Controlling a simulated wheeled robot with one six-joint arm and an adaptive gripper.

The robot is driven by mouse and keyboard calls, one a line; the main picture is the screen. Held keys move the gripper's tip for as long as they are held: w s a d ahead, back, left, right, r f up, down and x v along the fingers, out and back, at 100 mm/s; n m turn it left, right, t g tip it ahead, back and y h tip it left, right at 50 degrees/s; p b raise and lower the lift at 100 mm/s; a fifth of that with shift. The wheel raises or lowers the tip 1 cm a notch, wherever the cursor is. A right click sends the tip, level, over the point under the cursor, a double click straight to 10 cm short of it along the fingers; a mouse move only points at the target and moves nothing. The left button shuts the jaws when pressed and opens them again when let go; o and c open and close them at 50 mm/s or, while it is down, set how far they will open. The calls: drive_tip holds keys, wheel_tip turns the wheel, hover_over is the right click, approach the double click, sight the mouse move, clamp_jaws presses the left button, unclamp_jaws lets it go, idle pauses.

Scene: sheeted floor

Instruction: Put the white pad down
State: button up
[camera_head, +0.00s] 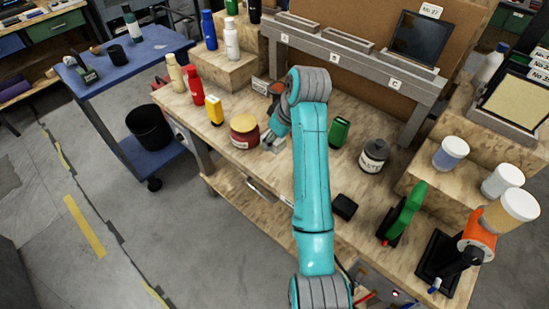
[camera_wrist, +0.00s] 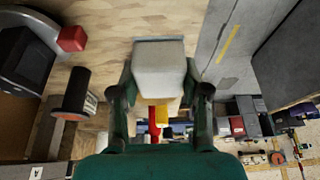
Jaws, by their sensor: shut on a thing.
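The white pad (camera_wrist: 160,68) is a pale block between the two fingers of my gripper (camera_wrist: 162,92) in the wrist view. The gripper is shut on it, one finger at each side. In the head view, my gripper (camera_head: 272,139) is low over the wooden workbench (camera_head: 300,160), just right of a red jar with a tan lid (camera_head: 244,131). Only a small pale part of the pad (camera_head: 277,147) shows there, partly hidden by the gripper. I cannot tell whether the pad touches the bench top.
A yellow bottle (camera_head: 215,111) and red bottle (camera_head: 196,87) stand left of the jar. A green can (camera_head: 339,132), grey jar (camera_head: 374,156) and black block (camera_head: 344,206) are right of my arm. Some bare wood lies between the gripper and the rear rack (camera_head: 350,63).

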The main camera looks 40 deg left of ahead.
sight(271, 161)
drive_tip(key=shift+f, duration=3.85)
drive_tip(key=shift+f, duration=0.15)
drive_tip(key=o, duration=1.2)
